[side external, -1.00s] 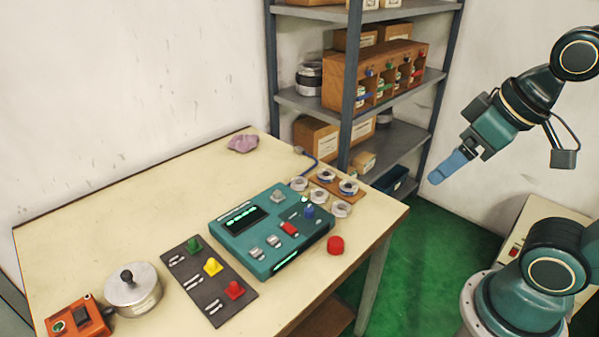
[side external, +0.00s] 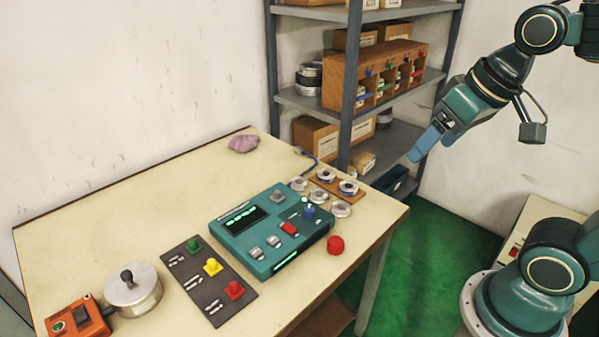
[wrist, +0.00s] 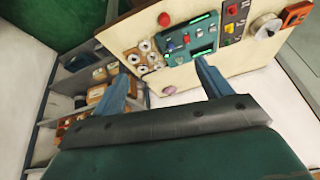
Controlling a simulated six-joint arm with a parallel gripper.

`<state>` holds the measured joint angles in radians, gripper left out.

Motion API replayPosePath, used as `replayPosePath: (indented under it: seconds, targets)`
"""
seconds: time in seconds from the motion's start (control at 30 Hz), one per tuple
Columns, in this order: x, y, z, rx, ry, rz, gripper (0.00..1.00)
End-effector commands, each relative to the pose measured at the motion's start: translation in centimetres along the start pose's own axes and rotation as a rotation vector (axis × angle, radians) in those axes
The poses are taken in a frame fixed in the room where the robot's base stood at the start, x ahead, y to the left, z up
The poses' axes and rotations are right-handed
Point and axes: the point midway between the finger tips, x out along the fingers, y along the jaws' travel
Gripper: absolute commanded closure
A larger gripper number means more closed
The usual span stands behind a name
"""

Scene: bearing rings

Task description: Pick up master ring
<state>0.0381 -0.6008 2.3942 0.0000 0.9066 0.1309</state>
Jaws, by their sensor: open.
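Several metal rings (side external: 341,210) sit in a cluster at the right end of the table, beside the teal device. Some have blue centres and lie on a brown wooden board (side external: 359,196). I cannot tell which of them is the master ring. In the wrist view the rings (wrist: 145,45) show beyond and between my fingertips. My gripper (side external: 422,152) is above and right of the rings in the side view, well clear of the table. Its blue fingers are spread and empty, which the wrist view (wrist: 161,68) also shows.
The teal device (side external: 262,256), a red button (side external: 335,245), a dark panel with coloured knobs (side external: 207,281), a metal pot (side external: 133,291) and an orange box (side external: 78,318) stand on the table (side external: 130,220). A shelf rack (side external: 357,100) rises behind the rings. The back left of the table is mostly clear.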

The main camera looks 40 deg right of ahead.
Motion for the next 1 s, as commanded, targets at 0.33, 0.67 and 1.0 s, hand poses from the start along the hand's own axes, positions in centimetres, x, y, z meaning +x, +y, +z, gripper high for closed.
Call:
replayPosePath:
  seconds: [0.33,0.67,1.0]
  targets:
    - [2.5,1.1,-6.7,0.292,-0.084,0.049,0.23]
    - [6.7,3.1,-12.4,0.572,-0.151,0.106,0.23]
    - [12.9,6.1,-17.0,0.859,-0.213,0.177,0.23]
